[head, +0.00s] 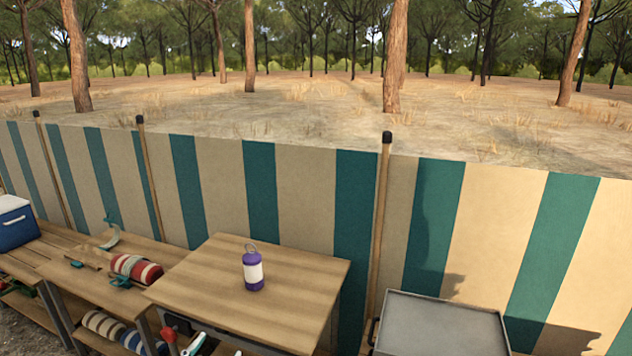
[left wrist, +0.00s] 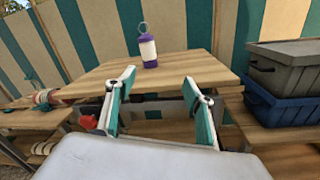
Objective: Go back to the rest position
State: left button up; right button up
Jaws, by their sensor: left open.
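My left gripper (left wrist: 159,80) is open and empty in the left wrist view, its two teal-and-white fingers spread apart. It is in front of the near edge of a wooden table (left wrist: 185,65). A purple-and-white lantern (left wrist: 148,50) with a wire handle stands upright on that table, beyond the fingers and apart from them. In the head view the lantern (head: 253,270) stands near the middle of the tabletop (head: 300,285). Pale pieces at the bottom edge of the head view may be my left fingers, but I cannot tell. My right gripper is in neither view.
A lower bench with a red-and-cream roll (head: 137,269) and a blue cooler (head: 14,222) lies left. A grey tray-like surface (head: 440,325) is right. A grey box (left wrist: 290,68) sits on a blue crate (left wrist: 285,110). A striped windbreak (head: 300,190) stands behind.

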pick_arm(q)
jog(key=s+d+f+m+g+h+p, duration=0.1)
jog(key=s+d+f+m+p, duration=0.15)
jog(key=s+m, duration=0.5)
jog(key=s+d+f+m+g+h+p, duration=0.15)
jog(key=s+d+m, duration=0.25)
jog(key=m, duration=0.6)
jog(key=s+a+f+m+g+y+p, duration=0.1)
jog(key=s+a+f+m+g+y, duration=0.1)
jog(key=s+f+m, duration=0.3)
jog(key=s+a+f+m+g+y+p, duration=0.1)
jog(key=s+a+f+m+g+y, duration=0.1)
jog(key=s+f+m, duration=0.3)
jog(key=s+m, duration=0.4)
jog(key=m, duration=0.1)
jog(key=shift+s+a+m, duration=0.15)
jog(key=shift+a+m, duration=0.05)
jog(key=shift+m, duration=0.15)
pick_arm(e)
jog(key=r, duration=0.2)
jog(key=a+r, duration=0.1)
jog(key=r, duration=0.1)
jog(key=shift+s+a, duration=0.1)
pick_arm(q)
jog(key=shift+g, duration=0.25)
